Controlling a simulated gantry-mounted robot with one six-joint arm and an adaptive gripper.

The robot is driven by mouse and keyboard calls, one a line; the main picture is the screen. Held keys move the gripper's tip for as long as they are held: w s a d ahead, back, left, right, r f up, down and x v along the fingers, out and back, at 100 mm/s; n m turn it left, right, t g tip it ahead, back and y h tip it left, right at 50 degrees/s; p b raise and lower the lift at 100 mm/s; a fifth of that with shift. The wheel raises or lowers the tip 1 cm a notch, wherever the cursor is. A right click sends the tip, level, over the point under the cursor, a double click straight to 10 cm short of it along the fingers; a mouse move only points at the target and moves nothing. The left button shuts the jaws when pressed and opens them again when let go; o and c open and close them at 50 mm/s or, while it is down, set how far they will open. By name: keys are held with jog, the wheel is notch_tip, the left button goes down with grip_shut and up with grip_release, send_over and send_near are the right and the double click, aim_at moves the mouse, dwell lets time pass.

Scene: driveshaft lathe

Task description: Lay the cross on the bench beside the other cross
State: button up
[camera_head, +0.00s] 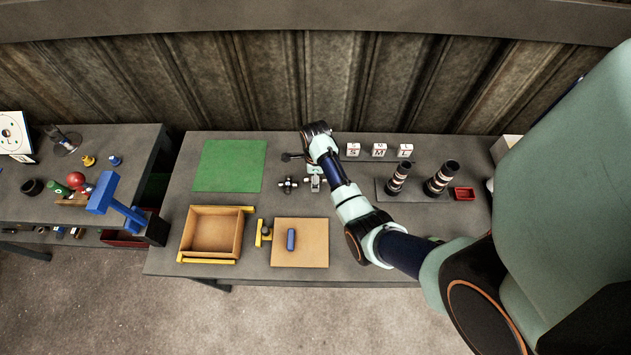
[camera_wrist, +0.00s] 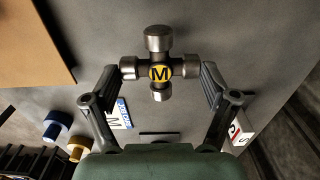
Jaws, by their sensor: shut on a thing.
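In the wrist view, my gripper (camera_wrist: 160,75) is shut on a cross (camera_wrist: 158,42). In the head view, my gripper (camera_head: 316,183) is low over the middle of the bench (camera_head: 350,285), partly behind my forearm. A cross-shaped piece with silver caps (camera_head: 288,185) shows just to its left; I cannot tell from this view whether it is the held cross or the other one. No second cross shows in the wrist view.
A green mat (camera_head: 228,166) lies at the back left, with an open wooden box (camera_head: 184,235) in front. A wooden board (camera_head: 312,255) carries a blue cylinder (camera_head: 291,239). Lettered blocks (camera_head: 379,150) stand behind, and two striped shafts (camera_head: 398,178) (camera_head: 441,178) stand to the right.

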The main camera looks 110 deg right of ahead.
notch_tip(320, 180, down, 3)
jog(key=shift+f, duration=0.15)
jog(key=shift+f+b, duration=0.1)
jog(key=shift+b, duration=0.2)
jog(key=o, duration=1.3)
notch_tip(320, 180, up, 12)
jog(key=shift+r+p, duration=0.15)
jog(key=shift+p, duration=0.95)
